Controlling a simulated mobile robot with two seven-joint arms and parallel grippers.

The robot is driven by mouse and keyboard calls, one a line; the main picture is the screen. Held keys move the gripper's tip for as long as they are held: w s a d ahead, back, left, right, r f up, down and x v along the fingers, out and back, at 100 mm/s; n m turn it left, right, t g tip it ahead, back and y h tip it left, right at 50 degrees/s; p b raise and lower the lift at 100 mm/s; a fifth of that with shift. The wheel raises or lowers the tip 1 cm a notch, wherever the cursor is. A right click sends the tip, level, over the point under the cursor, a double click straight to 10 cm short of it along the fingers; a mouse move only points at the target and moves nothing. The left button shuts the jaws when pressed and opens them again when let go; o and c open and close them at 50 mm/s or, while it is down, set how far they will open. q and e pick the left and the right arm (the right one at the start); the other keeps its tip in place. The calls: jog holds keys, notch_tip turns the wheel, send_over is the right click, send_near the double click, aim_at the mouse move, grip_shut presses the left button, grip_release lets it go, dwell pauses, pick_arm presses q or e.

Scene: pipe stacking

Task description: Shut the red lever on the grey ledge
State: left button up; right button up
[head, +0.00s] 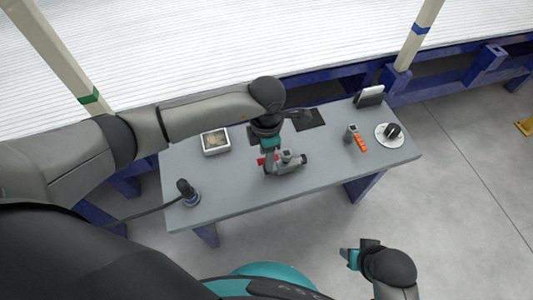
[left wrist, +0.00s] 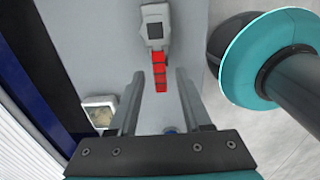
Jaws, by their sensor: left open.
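A grey device (head: 290,160) with a red lever (head: 263,160) at its left side sits on the grey ledge (head: 235,195), near its middle. In the left wrist view the lever (left wrist: 159,72) extends down from the device's body (left wrist: 155,22). My left gripper (head: 268,150) is over the lever end of the device and partly hides it. In the left wrist view its two fingers (left wrist: 160,80) are apart, with the lever between them in the picture. I cannot tell whether they touch it. My right gripper (head: 350,257) is off the ledge's near side, far from the lever.
A framed box (head: 215,142) and a joystick-like knob (head: 186,190) are to the left. A dark pad (head: 309,119) is behind. A small orange-and-grey item (head: 360,142), a white round plate (head: 389,136) and a small stand (head: 369,96) are to the right.

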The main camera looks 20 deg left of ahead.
pick_arm(q)
grip_shut()
dwell(0.3)
dwell(1.1)
